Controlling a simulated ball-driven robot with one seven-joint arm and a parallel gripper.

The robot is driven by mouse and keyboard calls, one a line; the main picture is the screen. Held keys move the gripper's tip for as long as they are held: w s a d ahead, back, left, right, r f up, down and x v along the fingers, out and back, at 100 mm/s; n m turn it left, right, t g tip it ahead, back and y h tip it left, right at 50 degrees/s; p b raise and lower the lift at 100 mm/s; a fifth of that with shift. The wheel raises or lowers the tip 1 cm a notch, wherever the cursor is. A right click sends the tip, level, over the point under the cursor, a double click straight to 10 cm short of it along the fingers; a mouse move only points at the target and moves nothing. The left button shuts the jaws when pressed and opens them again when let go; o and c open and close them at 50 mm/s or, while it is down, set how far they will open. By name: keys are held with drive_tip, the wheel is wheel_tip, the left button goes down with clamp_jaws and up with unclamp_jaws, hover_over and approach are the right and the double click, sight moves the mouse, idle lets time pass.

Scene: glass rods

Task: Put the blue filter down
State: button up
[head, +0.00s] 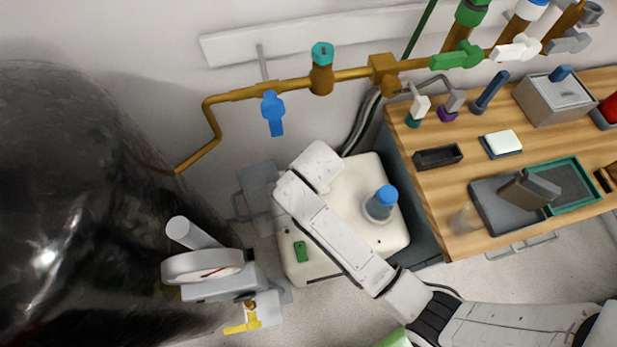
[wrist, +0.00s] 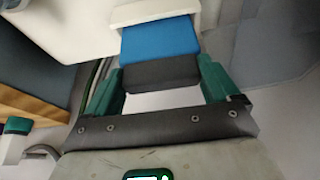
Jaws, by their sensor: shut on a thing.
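The blue filter (wrist: 160,42) shows in the wrist view as a flat blue block with a dark end (wrist: 160,73). My gripper (wrist: 158,80) has green fingers on both sides of the dark end and is shut on it. The blue part points away from my gripper and meets a cream-white edge (wrist: 155,12); I cannot tell whether it rests in or against it. In the head view my arm crosses in front of a white machine (head: 345,190), and I cannot make out the gripper or the filter there.
A blue-capped container (head: 381,205) stands on the white machine beside my arm. A brass pipe with a blue valve (head: 273,112) runs behind. A wooden bench (head: 432,190) with trays and boxes is at the right, a large black tank (head: 70,200) at the left.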

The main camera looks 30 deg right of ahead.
drive_tip(key=shift+f+b, duration=0.4)
drive_tip(key=shift+f, duration=0.4)
drive_tip(key=o, duration=1.1)
drive_tip(key=shift+f, duration=0.1)
drive_tip(key=shift+c, duration=0.2)
